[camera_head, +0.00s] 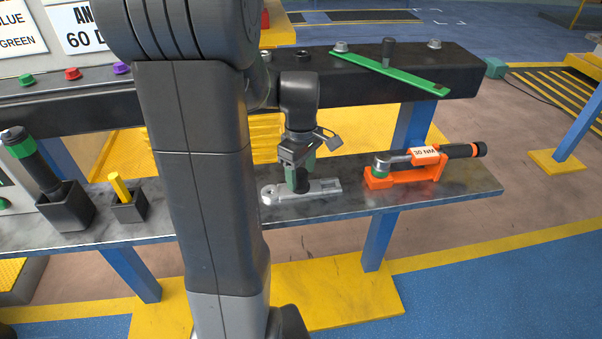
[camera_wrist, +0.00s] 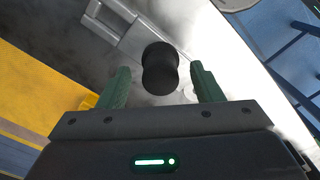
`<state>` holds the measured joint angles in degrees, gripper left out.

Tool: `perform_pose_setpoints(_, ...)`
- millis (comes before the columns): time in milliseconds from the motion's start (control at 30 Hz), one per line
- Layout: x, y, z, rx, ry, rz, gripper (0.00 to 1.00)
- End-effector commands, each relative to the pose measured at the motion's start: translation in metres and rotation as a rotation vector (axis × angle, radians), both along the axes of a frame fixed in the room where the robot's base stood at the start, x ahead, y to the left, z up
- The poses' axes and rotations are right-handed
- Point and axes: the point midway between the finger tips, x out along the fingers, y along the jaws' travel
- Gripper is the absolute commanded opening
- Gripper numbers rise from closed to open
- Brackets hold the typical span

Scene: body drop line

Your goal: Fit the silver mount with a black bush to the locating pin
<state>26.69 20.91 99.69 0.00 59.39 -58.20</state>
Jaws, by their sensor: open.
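The silver mount (camera_head: 325,186) lies flat on the grey metal shelf. It is a flat plate with a rounded left end, and its black bush (camera_head: 301,184) stands upright on it. The wrist view shows the bush (camera_wrist: 160,70) and part of the mount (camera_wrist: 128,32). My gripper (camera_head: 301,168) points down over the mount. Its two green fingers are open, one on each side of the bush, with a visible gap at each side. A dark upright pin (camera_head: 388,51) stands on the black beam at the back; I cannot tell whether it is the locating pin.
The shelf (camera_head: 462,186) also holds an orange cradle (camera_head: 405,178) with a torque wrench (camera_head: 455,151) at right. A yellow pin (camera_head: 120,186) and a green-collared tool (camera_head: 32,158) stand in black holders at left. A green bar (camera_head: 400,76) crosses the black beam (camera_head: 462,72).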

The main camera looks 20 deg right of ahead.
Motion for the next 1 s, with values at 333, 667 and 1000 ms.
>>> perform_pose_setpoints(333,-0.0001,0.0,-0.0121,-0.001,-0.001,0.0,0.6)
perform_pose_setpoints(667,-0.0001,0.0,-0.0118,0.0,0.0,0.0,0.16)
perform_pose_setpoints(1000,-0.0001,0.0,-0.0114,0.0,0.0,0.0,0.01)
